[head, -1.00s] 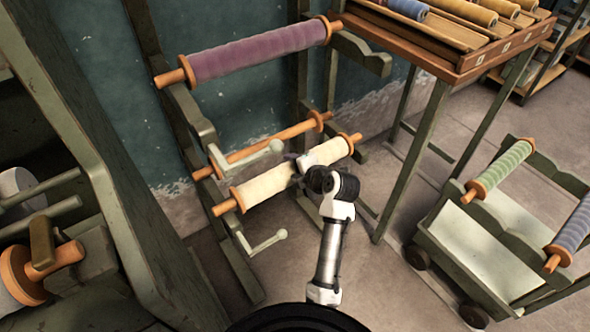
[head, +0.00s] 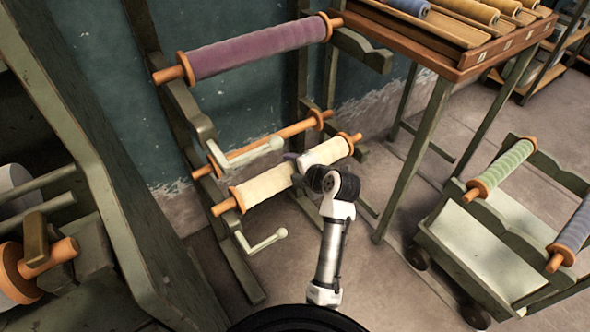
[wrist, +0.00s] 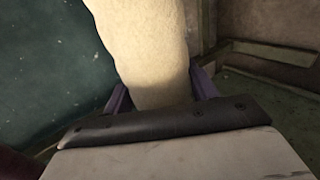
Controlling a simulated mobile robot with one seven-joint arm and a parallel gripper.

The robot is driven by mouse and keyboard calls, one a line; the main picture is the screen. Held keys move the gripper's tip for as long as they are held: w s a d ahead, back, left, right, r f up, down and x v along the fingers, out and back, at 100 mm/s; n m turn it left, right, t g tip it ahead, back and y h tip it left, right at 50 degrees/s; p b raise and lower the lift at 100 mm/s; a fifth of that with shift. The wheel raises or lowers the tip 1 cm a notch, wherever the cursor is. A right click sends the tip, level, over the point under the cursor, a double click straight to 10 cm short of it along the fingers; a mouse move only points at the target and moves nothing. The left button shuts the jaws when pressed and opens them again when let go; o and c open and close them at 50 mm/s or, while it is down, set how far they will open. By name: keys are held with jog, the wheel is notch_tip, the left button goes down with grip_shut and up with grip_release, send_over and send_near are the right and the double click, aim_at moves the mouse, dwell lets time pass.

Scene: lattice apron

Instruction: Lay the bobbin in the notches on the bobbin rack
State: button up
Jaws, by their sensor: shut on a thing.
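The cream bobbin (head: 265,185), wound with pale yarn and with orange flanges and axle ends, lies across the lower part of the bobbin rack (head: 182,112). My gripper (head: 300,166) is shut around its middle. In the wrist view the bobbin (wrist: 145,45) runs up between the two purple fingers of my gripper (wrist: 160,92). The bobbin's left axle end is close to the rack's left upright; I cannot tell whether it rests in the notch. The right end is close to the rack's right side, and its seating is unclear too.
A purple bobbin (head: 255,47) lies at the top of the rack. A bare orange spindle (head: 265,141) and pale crank handles (head: 268,240) are near the cream bobbin.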

jog(key=shift+r, duration=0.1)
jog(key=o, duration=1.3)
jog(key=shift+o, duration=0.4)
jog(key=v, duration=1.3)
jog(key=shift+s+d+r+b, duration=0.2)
jog(key=shift+s+b, duration=0.1)
